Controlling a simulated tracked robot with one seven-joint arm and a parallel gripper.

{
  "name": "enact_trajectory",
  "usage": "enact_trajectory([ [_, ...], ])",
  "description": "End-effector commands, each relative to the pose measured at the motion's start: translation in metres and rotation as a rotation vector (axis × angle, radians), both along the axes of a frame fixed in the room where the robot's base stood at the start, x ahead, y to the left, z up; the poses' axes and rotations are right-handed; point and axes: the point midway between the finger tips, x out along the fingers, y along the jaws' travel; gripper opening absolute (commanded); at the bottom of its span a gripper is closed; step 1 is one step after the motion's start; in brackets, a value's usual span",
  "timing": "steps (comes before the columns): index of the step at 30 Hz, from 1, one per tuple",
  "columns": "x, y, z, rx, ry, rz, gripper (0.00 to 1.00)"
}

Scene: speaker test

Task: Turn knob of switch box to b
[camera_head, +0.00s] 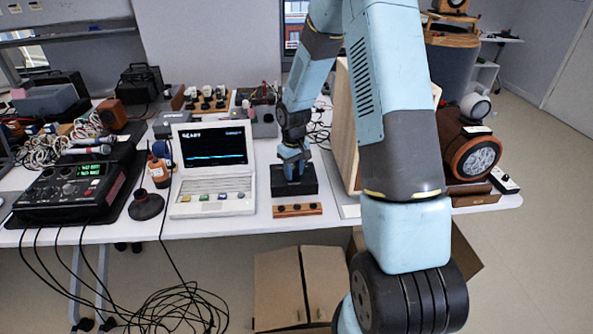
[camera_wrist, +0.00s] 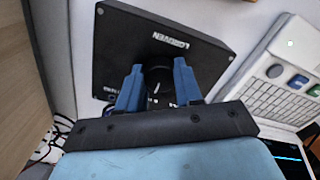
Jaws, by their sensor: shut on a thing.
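The switch box (camera_head: 308,183) is a black box on the white table, right of the white laptop-like device. In the wrist view the switch box (camera_wrist: 118,40) fills the upper middle, with white lettering on its face. Its dark round knob (camera_wrist: 158,76) has a white pointer line and sits between my blue fingers. My gripper (camera_wrist: 159,67) is shut on the knob from both sides. In the head view my gripper (camera_head: 293,170) comes down onto the box and hides the knob. Position marks near the knob are partly covered, and I cannot read a letter b.
The white device (camera_head: 212,185) with a screen reading READY stands close left of the box. A wooden strip with dark knobs (camera_head: 297,210) lies in front. A wooden panel (camera_head: 346,125) stands close on the right. Loose cables lie behind.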

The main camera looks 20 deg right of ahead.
Motion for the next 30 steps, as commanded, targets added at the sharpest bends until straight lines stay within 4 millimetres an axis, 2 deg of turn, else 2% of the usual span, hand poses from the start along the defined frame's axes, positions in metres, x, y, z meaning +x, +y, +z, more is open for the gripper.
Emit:
enact_trajectory([
  [6,0.003,0.004,0.002,0.004,-0.008,0.006,0.04],
  [7,0.003,0.004,0.002,0.004,-0.008,0.006,0.36],
  [15,0.002,0.002,0.001,0.002,-0.005,0.004,0.6],
  [23,0.001,0.001,0.002,0.001,-0.003,0.002,0.6],
  [26,0.001,0.0,0.008,0.0,-0.004,0.002,0.6],
  [30,0.001,0.0,0.027,0.0,-0.005,0.002,0.6],
])
